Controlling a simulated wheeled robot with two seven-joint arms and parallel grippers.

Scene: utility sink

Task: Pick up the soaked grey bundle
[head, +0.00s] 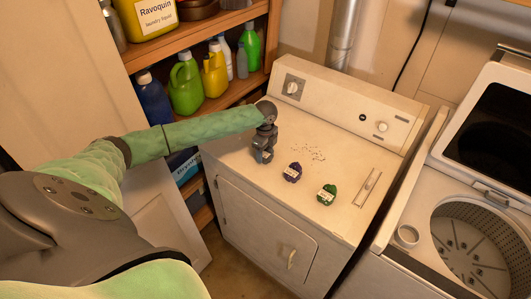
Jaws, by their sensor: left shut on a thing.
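My left gripper (263,150) points down over the left part of the white dryer top (235,150). It is shut on a small blue-grey bundle (262,157), mostly hidden by the fingers. The bundle is at or just above the dryer top; I cannot tell if it touches. A purple bundle (292,173) with a pale label lies to its right. A green bundle (327,194), also labelled, lies further right and nearer the front. My right gripper is not in view.
Dark specks (310,153) are scattered behind the bundles. A slot panel (367,187) is at the dryer's right. An open washer (475,240) stands further right. A wooden shelf (210,105) with several bottles is behind left. The dryer's front middle is clear.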

